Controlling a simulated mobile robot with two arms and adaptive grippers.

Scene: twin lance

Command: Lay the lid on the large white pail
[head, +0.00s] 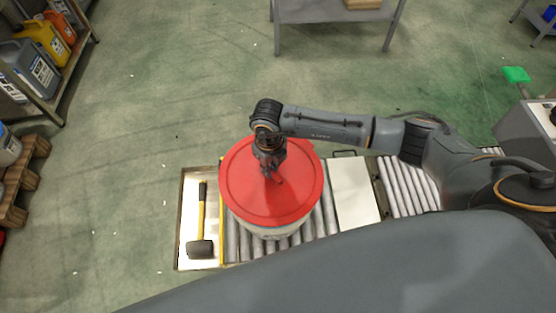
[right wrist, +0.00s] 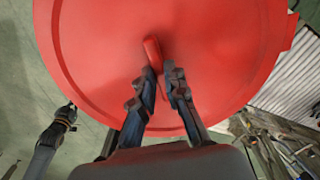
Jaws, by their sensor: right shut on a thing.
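The red round lid (head: 244,190) is over the large white pail (head: 270,234) on the roller conveyor. Only a pale strip of the pail shows below the lid's near edge; its rim and opening are hidden. I cannot tell whether the lid touches the rim. My right gripper (head: 272,177) is above the lid's middle, shut on its raised red handle. The right wrist view shows the fingers (right wrist: 160,78) at the handle (right wrist: 152,54) and the lid's broad face. Part of a dark arm, probably my left, shows at that view's left edge; its fingers are not clear.
A tray (head: 181,235) with a black-headed, yellow-handled hammer (head: 201,225) lies left of the pail. A white panel (head: 355,192) and more rollers (head: 408,188) are to the right. A shelf with jugs (head: 42,40) stands at upper left.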

